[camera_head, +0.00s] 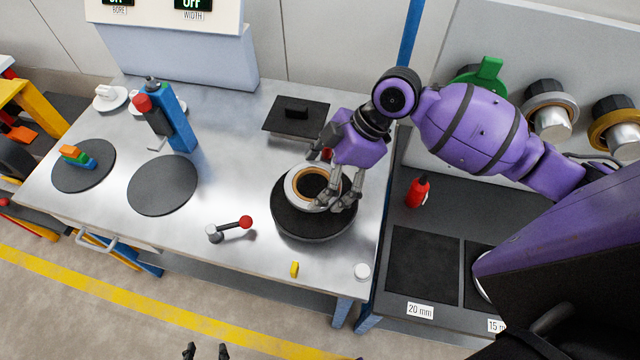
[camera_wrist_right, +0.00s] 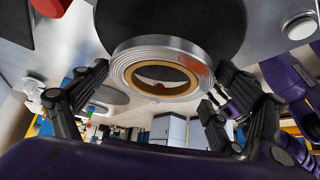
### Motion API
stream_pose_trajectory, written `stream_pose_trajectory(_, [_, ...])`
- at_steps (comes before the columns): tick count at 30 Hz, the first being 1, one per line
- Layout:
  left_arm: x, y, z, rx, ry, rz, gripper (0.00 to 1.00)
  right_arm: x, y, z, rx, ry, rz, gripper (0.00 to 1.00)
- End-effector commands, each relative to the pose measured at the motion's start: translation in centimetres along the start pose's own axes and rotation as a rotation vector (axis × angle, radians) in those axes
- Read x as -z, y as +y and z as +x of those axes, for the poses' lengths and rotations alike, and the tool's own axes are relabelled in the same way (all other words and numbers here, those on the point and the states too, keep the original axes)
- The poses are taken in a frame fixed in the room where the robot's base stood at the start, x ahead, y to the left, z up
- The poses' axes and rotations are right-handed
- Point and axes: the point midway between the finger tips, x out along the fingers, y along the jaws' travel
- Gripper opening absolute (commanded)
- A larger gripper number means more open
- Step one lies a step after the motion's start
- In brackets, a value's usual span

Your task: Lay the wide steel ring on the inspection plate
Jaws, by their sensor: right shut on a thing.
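The wide steel ring (camera_head: 296,197), silver outside with a tan inner band, is in my right gripper (camera_head: 340,190). It is over the left upper part of a thick round dark plate (camera_head: 312,226), which I take for the inspection plate. In the right wrist view the ring (camera_wrist_right: 126,68) shows between the spread fingers of my right gripper (camera_wrist_right: 160,105), with the dark plate (camera_wrist_right: 215,25) behind it. I cannot tell whether the ring touches the plate. Two dark fingertips of my left gripper (camera_head: 206,351) show apart at the bottom edge, with nothing seen between them.
A red-knobbed lever (camera_head: 230,229) and a yellow piece (camera_head: 294,269) are near the plate. A black square pad (camera_head: 296,118) lies behind it. A blue tool (camera_head: 178,125) and two flat dark discs are left. A red bottle (camera_head: 417,191) stands on the right bench.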

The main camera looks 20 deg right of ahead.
Motion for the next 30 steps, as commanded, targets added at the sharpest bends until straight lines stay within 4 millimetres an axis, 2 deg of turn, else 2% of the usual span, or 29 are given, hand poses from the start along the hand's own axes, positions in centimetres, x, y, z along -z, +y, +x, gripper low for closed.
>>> stream_pose_trajectory(6, [0.4, 0.0, -0.2, 0.000, 0.005, 0.000, 0.40, -1.4, -0.1, 2.2, -0.002, 0.002, 0.001, 0.39])
stream_pose_trajectory(29, [-0.3, 0.0, -0.1, -0.002, -0.006, 0.005, 0.40, -2.3, -0.2, 3.6, 0.001, -0.001, 0.002, 0.39])
stream_pose_trajectory(30, [-0.3, -0.1, -0.1, -0.002, -0.005, 0.005, 0.40, -2.5, -0.3, 3.7, 0.003, -0.004, 0.003, 0.92])
